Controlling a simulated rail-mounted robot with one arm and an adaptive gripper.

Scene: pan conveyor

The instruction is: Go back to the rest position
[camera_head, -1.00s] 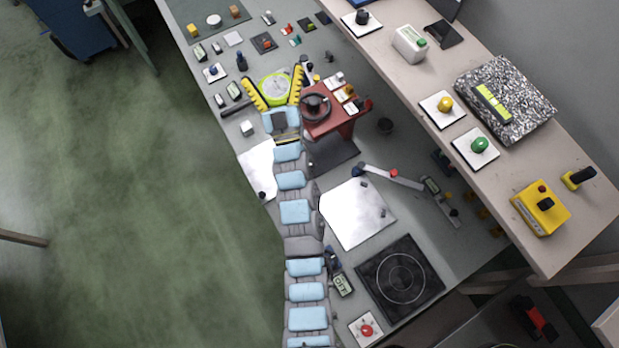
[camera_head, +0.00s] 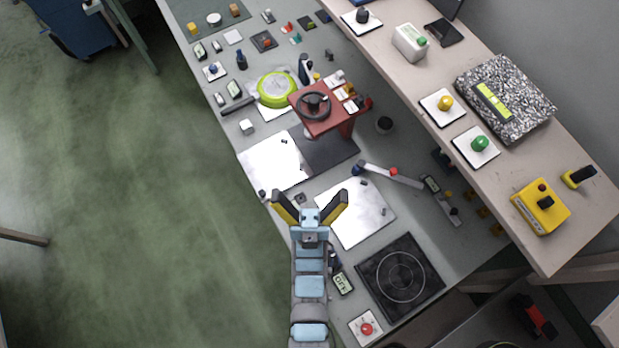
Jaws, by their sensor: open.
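My gripper (camera_head: 311,198) is open and empty, its dark and yellow fingers spread wide. It is at the lower middle of the head view, in front of the white plates. My arm is drawn back at the bottom of the picture. A round yellow-green pan-like object (camera_head: 276,89) lies on the long grey table (camera_head: 222,113), well beyond my gripper. Next to it stands a red box with a dark wheel (camera_head: 325,125).
One white plate (camera_head: 270,167) lies ahead-left of my gripper, another (camera_head: 368,222) to its right. A black hotplate (camera_head: 371,284) and red button (camera_head: 366,329) lie right of my arm. A raised shelf (camera_head: 408,78) runs along the right.

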